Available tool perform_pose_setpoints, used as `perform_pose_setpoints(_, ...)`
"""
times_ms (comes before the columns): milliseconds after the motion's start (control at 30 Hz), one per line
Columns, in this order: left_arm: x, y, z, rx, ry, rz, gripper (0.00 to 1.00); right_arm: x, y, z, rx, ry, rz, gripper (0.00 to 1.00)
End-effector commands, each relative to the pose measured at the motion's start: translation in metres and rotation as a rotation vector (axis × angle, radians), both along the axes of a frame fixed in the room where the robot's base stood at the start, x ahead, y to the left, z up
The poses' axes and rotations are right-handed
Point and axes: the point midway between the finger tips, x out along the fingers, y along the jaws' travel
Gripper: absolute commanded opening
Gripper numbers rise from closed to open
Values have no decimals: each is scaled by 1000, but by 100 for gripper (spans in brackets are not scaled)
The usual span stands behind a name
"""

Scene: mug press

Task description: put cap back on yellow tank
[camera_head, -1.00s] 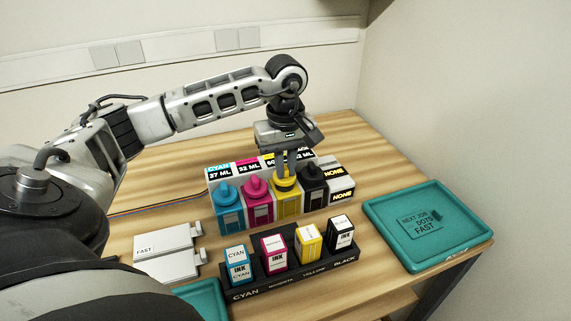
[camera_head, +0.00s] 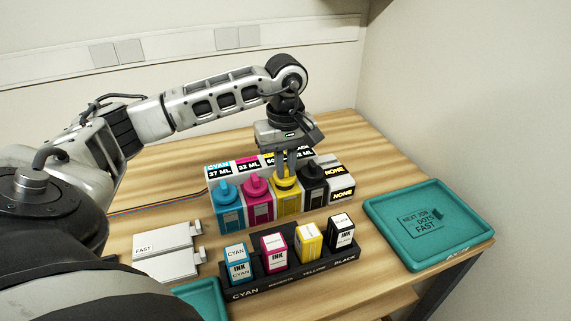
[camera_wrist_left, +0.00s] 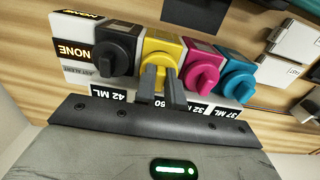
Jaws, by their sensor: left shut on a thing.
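The yellow tank (camera_head: 287,205) stands in a row of ink tanks, between the magenta and black ones. Its yellow cap (camera_head: 285,184) is on top of the tank, at the tank's opening; I cannot tell if it is fully seated. My left gripper (camera_head: 286,169) points straight down and is shut on the cap's raised grip. In the left wrist view the two fingers (camera_wrist_left: 161,92) close on the yellow cap (camera_wrist_left: 160,58), and they hide part of it. My right gripper is not in view.
The cyan (camera_head: 228,206), magenta (camera_head: 258,203) and black (camera_head: 312,190) tanks are capped and close beside. A rack (camera_head: 290,279) of ink bottles stands in front. A teal tray (camera_head: 385,207) lies right, with white cartridges (camera_head: 165,241) left.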

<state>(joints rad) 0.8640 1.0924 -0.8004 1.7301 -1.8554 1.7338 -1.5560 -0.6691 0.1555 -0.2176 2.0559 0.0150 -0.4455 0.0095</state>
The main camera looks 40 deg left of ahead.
Motion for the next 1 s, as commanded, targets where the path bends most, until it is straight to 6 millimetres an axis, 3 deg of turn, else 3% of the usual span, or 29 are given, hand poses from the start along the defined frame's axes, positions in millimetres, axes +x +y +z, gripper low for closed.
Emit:
perform_pose_setpoints(200,0,0,0,0,0,0,0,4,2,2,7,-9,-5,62)
perform_pose_setpoints(233,0,0,0,0,0,0,14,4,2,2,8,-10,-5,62)
perform_pose_setpoints(300,0,0,0,0,0,0,34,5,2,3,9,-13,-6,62)
perform_pose_setpoints(500,0,0,0,0,0,0,37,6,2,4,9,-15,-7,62)
perform_pose_setpoints(533,0,0,0,0,0,0,40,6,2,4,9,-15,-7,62)
perform_pose_setpoints(600,0,0,0,0,0,0,59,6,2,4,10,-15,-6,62)
perform_pose_setpoints(1000,0,0,4,0,-1,0,59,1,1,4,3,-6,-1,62)
